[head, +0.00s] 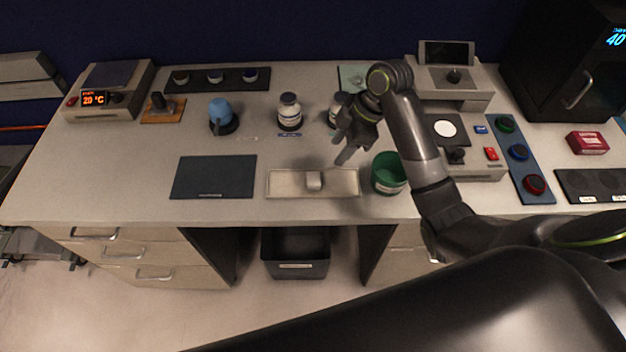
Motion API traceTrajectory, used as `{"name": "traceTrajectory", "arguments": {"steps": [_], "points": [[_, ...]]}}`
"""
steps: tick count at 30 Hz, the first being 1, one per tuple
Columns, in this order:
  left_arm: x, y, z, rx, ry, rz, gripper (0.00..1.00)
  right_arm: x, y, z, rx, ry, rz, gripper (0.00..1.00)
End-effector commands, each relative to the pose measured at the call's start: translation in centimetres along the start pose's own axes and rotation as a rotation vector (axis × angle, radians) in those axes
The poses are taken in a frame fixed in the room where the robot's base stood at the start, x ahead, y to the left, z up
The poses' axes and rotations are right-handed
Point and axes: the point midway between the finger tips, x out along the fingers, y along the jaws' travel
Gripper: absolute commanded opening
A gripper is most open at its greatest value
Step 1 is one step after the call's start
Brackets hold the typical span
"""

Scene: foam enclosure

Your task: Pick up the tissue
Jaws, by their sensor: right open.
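A small pale grey-white folded piece, which looks like the tissue (314,180), lies near the middle of a shallow beige tray (281,184) at the front of the bench. My right gripper (341,149) is open and empty. In the picture it is above and right of the tissue, apart from it, with its fingers pointing down and left. It partly covers a white bottle behind it. My left gripper is not in view.
A green cup (388,173) stands just right of the tray. A dark mat (213,177) lies left of it. Behind are a white bottle (290,111) and a blue flask-like item (221,115). A black bin (295,252) is below the bench edge.

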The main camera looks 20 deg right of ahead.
Motion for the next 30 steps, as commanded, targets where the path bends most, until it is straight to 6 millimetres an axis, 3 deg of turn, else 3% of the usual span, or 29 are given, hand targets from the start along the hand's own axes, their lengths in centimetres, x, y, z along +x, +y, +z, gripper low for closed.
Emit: {"name": "traceTrajectory", "arguments": {"steps": [4, 9, 17, 30], "points": [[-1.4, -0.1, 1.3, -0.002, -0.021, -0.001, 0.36, 3.1, -0.2, -0.3, 0.004, 0.002, -0.006, 0.45], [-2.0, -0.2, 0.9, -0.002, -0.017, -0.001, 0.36, 6.2, -0.1, -0.2, 0.003, 0.001, -0.002, 0.45], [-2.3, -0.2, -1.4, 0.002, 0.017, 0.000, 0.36, 8.0, 0.0, -0.2, 0.001, 0.000, 0.001, 0.45], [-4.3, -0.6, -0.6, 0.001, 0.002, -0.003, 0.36, 12.5, 0.1, -0.5, 0.002, -0.001, 0.000, 0.45]]}}
